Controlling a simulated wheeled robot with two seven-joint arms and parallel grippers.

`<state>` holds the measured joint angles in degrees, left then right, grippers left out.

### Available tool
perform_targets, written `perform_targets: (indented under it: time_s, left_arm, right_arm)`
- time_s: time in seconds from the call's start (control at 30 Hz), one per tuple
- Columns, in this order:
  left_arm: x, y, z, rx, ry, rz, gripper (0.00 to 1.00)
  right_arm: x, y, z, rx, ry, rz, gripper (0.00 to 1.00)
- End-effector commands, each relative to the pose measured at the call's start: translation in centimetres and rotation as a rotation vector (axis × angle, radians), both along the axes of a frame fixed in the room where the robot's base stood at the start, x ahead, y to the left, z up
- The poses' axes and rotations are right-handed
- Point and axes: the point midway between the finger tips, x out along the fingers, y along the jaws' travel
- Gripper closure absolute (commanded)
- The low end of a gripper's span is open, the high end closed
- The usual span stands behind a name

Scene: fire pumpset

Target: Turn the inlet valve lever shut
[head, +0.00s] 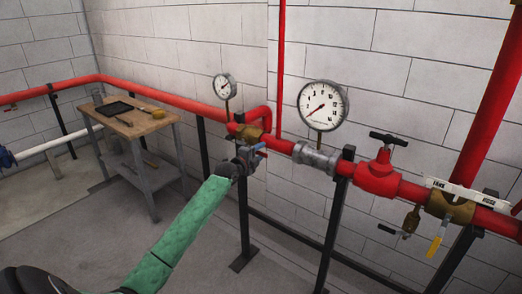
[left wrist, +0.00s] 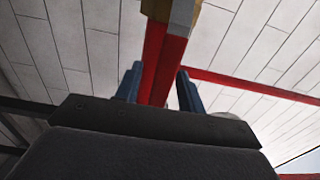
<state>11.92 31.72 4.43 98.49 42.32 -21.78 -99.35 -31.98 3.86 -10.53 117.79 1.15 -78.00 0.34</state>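A brass valve (head: 250,131) sits in the red pipe below the smaller gauge. My left gripper (head: 253,158) is right at this valve, and its arm in a green sleeve reaches up from the lower left. In the left wrist view a red lever (left wrist: 165,60) hangs from the brass and grey valve part (left wrist: 183,14). It lies between the two blue fingers of my left gripper (left wrist: 158,88). The fingers stand apart, with a narrow gap beside the right one. Contact on the left side is unclear. The gripper hides most of the lever in the head view. My right gripper is not in view.
The larger gauge (head: 323,106), a red valve with a black handle (head: 378,172) and a brass valve with a yellow lever (head: 437,243) stand along the pipe to the right. Black posts (head: 335,225) hold the pipe. A wooden workbench (head: 140,122) stands at left. The floor between is clear.

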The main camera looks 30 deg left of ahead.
Motion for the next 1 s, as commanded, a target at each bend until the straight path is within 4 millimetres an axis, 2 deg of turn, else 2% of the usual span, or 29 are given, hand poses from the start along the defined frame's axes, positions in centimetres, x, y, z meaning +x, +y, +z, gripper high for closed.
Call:
perform_targets:
  time_s: [0.17, 0.43, 0.47, 0.63, 1.0]
  left_arm:
    - [0.74, -0.04, 0.02, -0.001, 0.000, 0.000, 0.61]
    - [0.80, -0.05, -0.01, 0.000, 0.000, 0.000, 0.61]
    - [0.80, -0.05, -0.01, 0.000, 0.000, 0.000, 0.65]
    - [0.79, -0.04, -0.01, 0.000, 0.000, 0.000, 0.98]
    - [0.78, -0.44, -0.30, 0.020, -0.002, 0.000, 1.00]
  right_arm:
    - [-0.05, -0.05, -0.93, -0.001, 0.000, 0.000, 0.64]
    - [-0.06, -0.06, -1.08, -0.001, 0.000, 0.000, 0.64]
    - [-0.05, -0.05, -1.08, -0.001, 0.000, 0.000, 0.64]
    - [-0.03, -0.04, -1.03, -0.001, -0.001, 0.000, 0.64]
    - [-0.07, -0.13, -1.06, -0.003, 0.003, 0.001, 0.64]
